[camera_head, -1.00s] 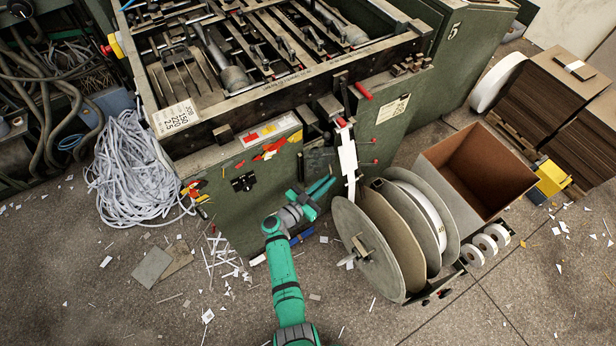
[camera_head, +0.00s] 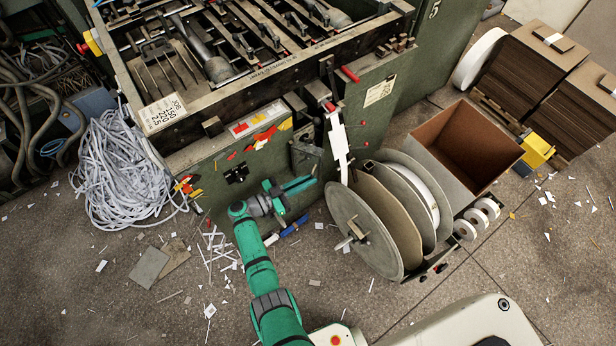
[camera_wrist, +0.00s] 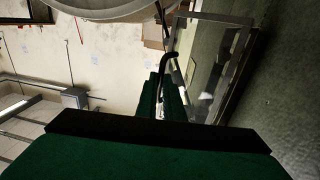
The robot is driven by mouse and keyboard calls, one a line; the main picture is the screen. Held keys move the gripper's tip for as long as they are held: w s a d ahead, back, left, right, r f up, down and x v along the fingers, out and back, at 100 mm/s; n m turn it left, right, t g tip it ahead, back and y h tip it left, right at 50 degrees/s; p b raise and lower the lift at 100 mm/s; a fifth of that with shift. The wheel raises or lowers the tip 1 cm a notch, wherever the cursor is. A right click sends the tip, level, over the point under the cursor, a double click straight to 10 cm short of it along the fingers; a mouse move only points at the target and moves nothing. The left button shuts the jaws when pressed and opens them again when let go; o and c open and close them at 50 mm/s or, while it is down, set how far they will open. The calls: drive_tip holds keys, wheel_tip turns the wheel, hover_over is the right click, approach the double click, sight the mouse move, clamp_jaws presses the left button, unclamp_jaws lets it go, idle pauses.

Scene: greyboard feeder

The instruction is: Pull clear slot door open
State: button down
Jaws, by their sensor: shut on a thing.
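The clear slot door (camera_wrist: 222,62) is a see-through panel in a pale frame at the right of the wrist view, beside the green machine wall. It seems to stand at an angle to that wall; how far is hard to tell. In the head view it is a small dark panel (camera_head: 304,156) on the machine front. A dark curved handle (camera_wrist: 170,62) shows at its left. My gripper (camera_wrist: 160,98) is shut on this handle, its green fingers on the handle's lower end. In the head view my gripper (camera_head: 302,186) is just below the door.
The green feeder machine (camera_head: 215,170) fills the middle. A large reel (camera_head: 362,232) stands just right of my gripper, with a white strip (camera_head: 338,145) above it. An open box (camera_head: 462,150) lies beyond. Floor left of my arm holds scraps and flat boards (camera_head: 150,267).

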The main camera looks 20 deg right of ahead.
drive_tip(key=shift+t, duration=0.3)
drive_tip(key=shift+w+a+r, duration=0.1)
drive_tip(key=shift+w+a, duration=0.25)
drive_tip(key=shift+a, duration=0.55)
drive_tip(key=shift+w+a+r, duration=0.15)
drive_tip(key=shift+w+a, duration=0.15)
drive_tip(key=shift+a, duration=0.6)
drive_tip(key=shift+w+a+r, duration=0.1)
drive_tip(key=shift+w+a, duration=0.25)
drive_tip(key=shift+a, duration=0.55)
drive_tip(key=c, duration=1.9)
unclamp_jaws()
drive_tip(key=shift+s+d+f, duration=0.1)
drive_tip(key=shift+s+f, duration=0.05)
drive_tip(key=s+a, duration=0.1)
drive_tip(key=a, duration=0.9)
drive_tip(key=shift+s+a, duration=0.3)
drive_tip(key=shift+s, duration=0.1)
drive_tip(key=shift+a+f, duration=0.1)
